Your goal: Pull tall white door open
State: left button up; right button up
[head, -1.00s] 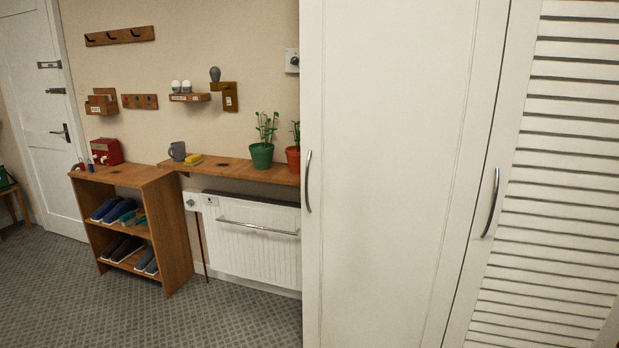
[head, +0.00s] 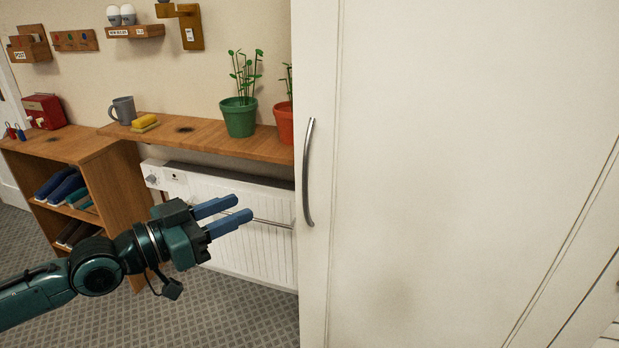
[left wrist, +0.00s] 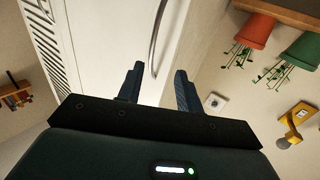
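The tall white door (head: 450,170) stands shut and fills the right half of the head view. Its curved metal handle (head: 308,172) runs upright near the door's left edge. My left gripper (head: 244,208) is in front of the radiator, left of the handle and apart from it. Its two blue fingers are spread with nothing between them. In the left wrist view the handle (left wrist: 158,38) shows beyond the open fingers (left wrist: 158,85), and the white door (left wrist: 105,35) lies to its left. My right gripper is not in view.
A wooden shelf (head: 205,135) left of the door holds a green pot (head: 239,118), a red pot (head: 285,122), a grey mug (head: 123,109) and a yellow sponge (head: 145,121). Below it is a white radiator (head: 262,260). A shoe rack (head: 115,185) stands at left. Carpet (head: 230,310) is clear in front.

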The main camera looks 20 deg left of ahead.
aim_at(303, 185)
pick_arm(q)
jog(key=p+x, duration=0.1)
jog(key=x, duration=0.3)
jog(key=p+x, duration=0.1)
jog(key=x, duration=0.3)
jog(key=p+x, duration=0.2)
jog(key=x, duration=0.2)
jog(key=shift+s+d+r, duration=0.15)
jog(key=shift+s+d, duration=0.1)
jog(key=shift+d, duration=0.1)
jog(key=shift+w+d, duration=0.35)
jog(key=shift+w, duration=0.1)
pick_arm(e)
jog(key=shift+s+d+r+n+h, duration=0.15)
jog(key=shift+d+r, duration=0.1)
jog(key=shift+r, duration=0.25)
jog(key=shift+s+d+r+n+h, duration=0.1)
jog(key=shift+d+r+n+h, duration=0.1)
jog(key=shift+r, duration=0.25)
pick_arm(q)
jog(key=shift+c, duration=0.5)
grip_shut()
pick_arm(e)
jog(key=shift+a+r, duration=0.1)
